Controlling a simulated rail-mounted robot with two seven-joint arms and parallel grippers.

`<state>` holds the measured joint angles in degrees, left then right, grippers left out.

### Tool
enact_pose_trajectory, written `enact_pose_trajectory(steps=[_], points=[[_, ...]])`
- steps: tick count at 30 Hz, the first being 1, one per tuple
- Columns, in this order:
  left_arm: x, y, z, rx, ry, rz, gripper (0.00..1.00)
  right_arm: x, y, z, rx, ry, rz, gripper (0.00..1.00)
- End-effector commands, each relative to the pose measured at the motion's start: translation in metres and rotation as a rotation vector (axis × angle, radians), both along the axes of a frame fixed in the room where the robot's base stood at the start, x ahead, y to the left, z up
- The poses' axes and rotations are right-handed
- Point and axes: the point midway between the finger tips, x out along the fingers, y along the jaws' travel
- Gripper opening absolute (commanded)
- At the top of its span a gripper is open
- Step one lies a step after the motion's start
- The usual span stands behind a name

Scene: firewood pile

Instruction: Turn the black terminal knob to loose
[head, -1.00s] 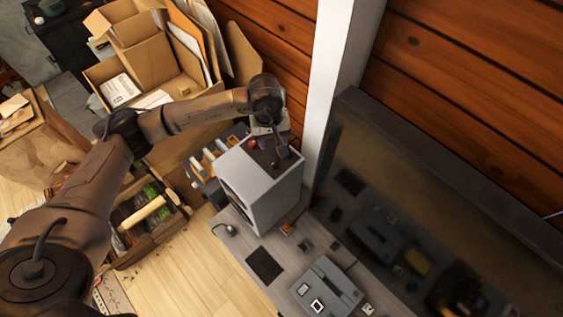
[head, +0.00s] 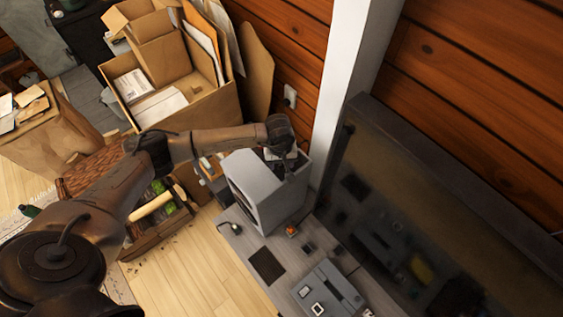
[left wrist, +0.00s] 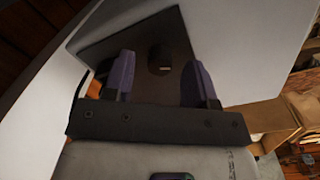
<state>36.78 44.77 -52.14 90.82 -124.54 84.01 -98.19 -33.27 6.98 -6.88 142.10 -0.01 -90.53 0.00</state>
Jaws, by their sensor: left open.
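A black knob (left wrist: 160,58) stands on a dark panel (left wrist: 135,45) set into a pale grey box. In the left wrist view it shows between the two fingers of my open left gripper (left wrist: 159,68), with a visible gap on each side. In the head view the left gripper (head: 287,168) is over the top right part of the grey box (head: 279,206). There the arm and gripper hide most of the panel and the black knob. My right gripper is out of view.
The box stands on a grey bench (head: 240,243) with a black pad (head: 267,266) and a grey device (head: 331,288). A large dark screen (head: 400,215) leans to its right, by a white post (head: 352,80). Cardboard boxes (head: 185,110) and a wooden crate (head: 155,235) are at the left.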

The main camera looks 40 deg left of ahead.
Motion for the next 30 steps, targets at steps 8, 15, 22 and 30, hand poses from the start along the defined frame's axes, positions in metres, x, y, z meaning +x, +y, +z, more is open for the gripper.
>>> enact_pose_trajectory(steps=[8, 15, 22, 30], points=[[0.0001, -0.0005, -0.0075, 0.000, 0.000, 0.000, 0.52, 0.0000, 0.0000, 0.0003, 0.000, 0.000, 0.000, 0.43], [0.0001, -0.0003, -0.0074, 0.000, 0.000, 0.000, 0.47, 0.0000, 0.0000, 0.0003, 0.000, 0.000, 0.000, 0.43], [0.0001, -0.0003, -0.0073, 0.000, 0.000, 0.000, 0.25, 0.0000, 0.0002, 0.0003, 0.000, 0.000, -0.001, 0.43], [0.0001, -0.0002, -0.0072, 0.000, 0.000, 0.000, 0.03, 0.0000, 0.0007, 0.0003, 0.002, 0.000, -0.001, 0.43]])
